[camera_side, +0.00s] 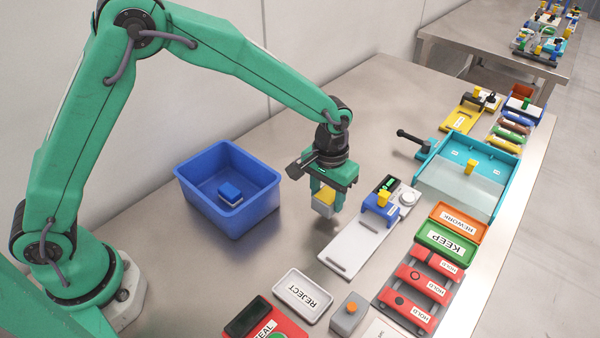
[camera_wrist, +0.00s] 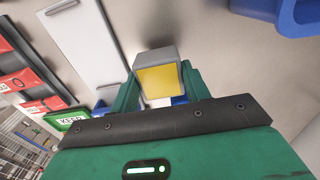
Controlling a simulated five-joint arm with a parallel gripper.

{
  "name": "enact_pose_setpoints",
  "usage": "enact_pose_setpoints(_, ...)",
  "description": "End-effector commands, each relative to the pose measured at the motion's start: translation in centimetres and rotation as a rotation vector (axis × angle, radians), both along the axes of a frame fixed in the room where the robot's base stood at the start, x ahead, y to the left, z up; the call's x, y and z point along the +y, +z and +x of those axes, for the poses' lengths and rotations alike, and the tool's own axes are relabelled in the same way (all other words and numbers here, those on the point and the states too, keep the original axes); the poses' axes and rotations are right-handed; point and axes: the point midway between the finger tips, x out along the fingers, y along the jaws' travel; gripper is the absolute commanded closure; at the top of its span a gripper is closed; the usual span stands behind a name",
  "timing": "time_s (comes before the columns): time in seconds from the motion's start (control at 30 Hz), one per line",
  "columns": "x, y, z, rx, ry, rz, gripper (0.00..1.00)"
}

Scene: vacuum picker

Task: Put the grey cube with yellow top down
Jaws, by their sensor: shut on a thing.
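The grey cube with yellow top (camera_side: 324,200) is between the green fingers of my gripper (camera_side: 327,196) in the side view. My gripper is shut on it and holds it upright. It appears a little above the steel table, between the blue bin and the white plate. In the wrist view the cube (camera_wrist: 158,76) shows its yellow top and a grey side between the two fingers (camera_wrist: 160,85). The contact of the fingers with the cube is partly hidden.
A blue bin (camera_side: 262,212) with a blue and white block (camera_side: 231,193) inside stands left of my gripper. A white plate (camera_side: 350,250) lies close on the right. A REJECT tray (camera_side: 303,294), a green KEEP tray (camera_side: 447,243) and red HOLD slots (camera_side: 424,284) lie nearer the front.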

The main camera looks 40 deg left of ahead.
Motion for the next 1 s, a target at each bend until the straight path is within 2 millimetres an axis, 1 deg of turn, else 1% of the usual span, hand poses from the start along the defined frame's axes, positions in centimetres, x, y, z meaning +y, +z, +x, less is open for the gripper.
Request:
enact_pose_setpoints(0.1, 0.0, -1.5, -0.1, 0.003, 0.000, 0.001, 0.85)
enact_pose_setpoints(0.2, 0.0, -2.3, 0.0, 0.001, 0.000, 0.000, 0.85)
enact_pose_setpoints(0.67, 0.0, -2.8, 0.0, 0.000, 0.000, 0.000, 0.85)
enact_pose_setpoints(0.7, 0.0, -2.8, 0.0, 0.000, 0.000, 0.000, 0.48)
enact_pose_setpoints(0.77, 0.0, -2.8, 0.0, 0.000, 0.000, 0.000, 0.36)
enact_pose_setpoints(0.8, 0.0, -2.8, 0.0, 0.000, 0.000, 0.000, 0.32)
enact_pose_setpoints(1.0, 0.0, -2.8, 0.0, 0.000, 0.000, 0.000, 0.32)
